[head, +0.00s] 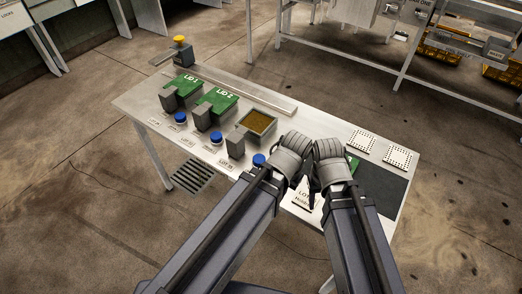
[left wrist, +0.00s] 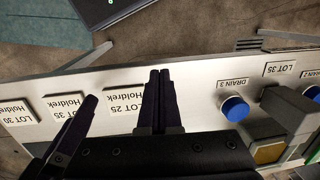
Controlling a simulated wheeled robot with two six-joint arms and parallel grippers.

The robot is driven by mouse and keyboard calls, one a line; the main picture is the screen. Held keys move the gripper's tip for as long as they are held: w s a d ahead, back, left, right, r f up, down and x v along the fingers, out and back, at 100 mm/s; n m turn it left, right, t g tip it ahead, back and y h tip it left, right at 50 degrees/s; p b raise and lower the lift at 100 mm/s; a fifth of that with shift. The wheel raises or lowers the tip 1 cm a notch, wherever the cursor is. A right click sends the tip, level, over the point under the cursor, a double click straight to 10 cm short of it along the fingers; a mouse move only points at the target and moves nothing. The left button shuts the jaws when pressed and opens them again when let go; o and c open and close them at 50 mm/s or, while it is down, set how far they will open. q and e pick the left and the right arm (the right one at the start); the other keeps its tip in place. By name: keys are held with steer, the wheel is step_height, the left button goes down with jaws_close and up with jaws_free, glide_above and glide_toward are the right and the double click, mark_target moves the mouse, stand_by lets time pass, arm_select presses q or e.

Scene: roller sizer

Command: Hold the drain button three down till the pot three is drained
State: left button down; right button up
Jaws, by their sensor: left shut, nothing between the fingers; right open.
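Pot three (head: 258,122) stands without a lid, with brown contents inside. The blue drain button three (head: 259,160) is in front of it, partly behind my left arm. It also shows in the left wrist view (left wrist: 235,108), beside its "DRAIN 3" label (left wrist: 233,85). My left gripper (left wrist: 160,74) is shut and empty, over the lot cards and to the left of the button in that view, apart from it. My right gripper (head: 315,185) is open, close beside the left one above the front of the table. Whether the button is pressed I cannot tell.
Two pots have green lids, lid 1 (head: 182,84) and lid 2 (head: 217,99), with blue buttons (head: 180,117) (head: 216,137) in front. A green piece (head: 352,164) shows behind my right gripper. White perforated plates (head: 361,141) (head: 399,156) and a dark mat (head: 383,187) lie at right.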

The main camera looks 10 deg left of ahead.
arm_select(q)
steer(key=w+a+r+p, duration=0.4)
steer(key=w+r+p, duration=0.3)
step_height(320, 180, up, 6)
steer(key=h+p, duration=0.1)
steer(key=p, duration=0.5)
glide_above(259, 159)
steer(key=shift+w+a, duration=0.15)
steer(key=shift+w, duration=0.05)
arm_select(e)
step_height(259, 159, up, 13)
arm_select(q)
steer(key=shift+f, duration=0.1)
arm_select(e)
steer(key=shift+a, duration=0.1)
arm_select(q)
step_height(259, 159, down, 14)
steer(key=b, duration=1.4)
arm_select(e)
step_height(259, 159, down, 14)
steer(key=shift+f, duration=0.1)
